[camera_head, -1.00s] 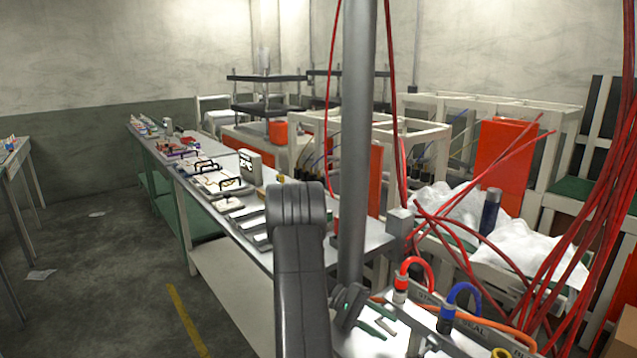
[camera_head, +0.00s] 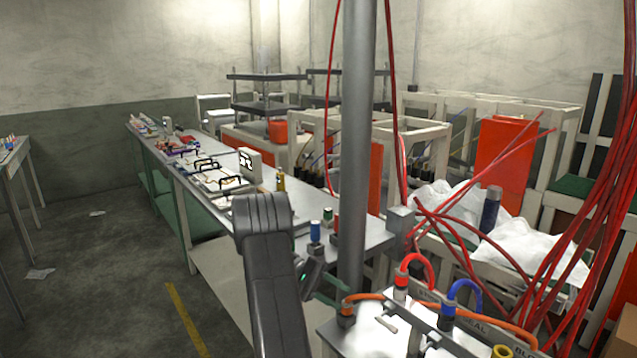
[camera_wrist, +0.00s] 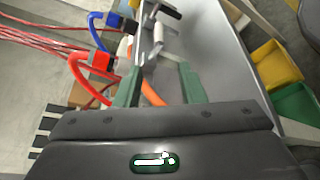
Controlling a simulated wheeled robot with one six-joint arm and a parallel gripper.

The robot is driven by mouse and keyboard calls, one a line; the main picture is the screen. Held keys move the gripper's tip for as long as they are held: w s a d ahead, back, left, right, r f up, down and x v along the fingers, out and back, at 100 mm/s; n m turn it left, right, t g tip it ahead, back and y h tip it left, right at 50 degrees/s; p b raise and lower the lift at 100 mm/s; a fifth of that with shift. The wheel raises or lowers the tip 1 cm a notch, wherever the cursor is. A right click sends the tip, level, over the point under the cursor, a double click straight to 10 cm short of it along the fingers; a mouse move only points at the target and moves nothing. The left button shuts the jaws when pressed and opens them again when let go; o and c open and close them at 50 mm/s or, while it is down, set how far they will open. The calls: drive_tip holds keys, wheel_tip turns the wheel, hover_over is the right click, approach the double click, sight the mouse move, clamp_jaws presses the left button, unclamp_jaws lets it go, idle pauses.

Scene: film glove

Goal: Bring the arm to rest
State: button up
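My arm (camera_head: 268,270) rises from the bottom middle of the head view, a dark grey link bent at its top. An orange hose shows beyond the gap.
A long metal bench (camera_head: 205,180) with several small items runs left of my arm. A grey post (camera_head: 357,130) stands close by on the right. A panel with red (camera_head: 417,262) and blue (camera_head: 464,290) hoses lies at lower right. Red cables hang at right. Floor at left is open.

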sight(380, 318)
drive_tip(key=x, duration=1.2)
drive_tip(key=shift+s+d+r, duration=0.1)
drive_tip(key=shift+s+d, duration=0.05)
drive_tip(key=shift+d, duration=0.05)
drive_tip(key=shift+s+d+p, duration=0.1)
drive_tip(key=shift+d+p, duration=0.1)
drive_tip(key=shift+p, duration=0.1)
drive_tip(key=t+y, duration=0.1)
drive_tip(key=t+y+p, duration=0.1)
drive_tip(key=m+t+y, duration=0.1)
drive_tip(key=y, duration=0.1)
drive_tip(key=shift+a+f, duration=0.1)
drive_tip(key=shift+f, duration=0.2)
drive_tip(key=shift+f+m+t+y+p, duration=0.2)
drive_tip(key=shift+m+t+y+p, duration=0.3)
drive_tip(key=shift+t+y, duration=0.55)
drive_tip(key=shift+t, duration=0.25)
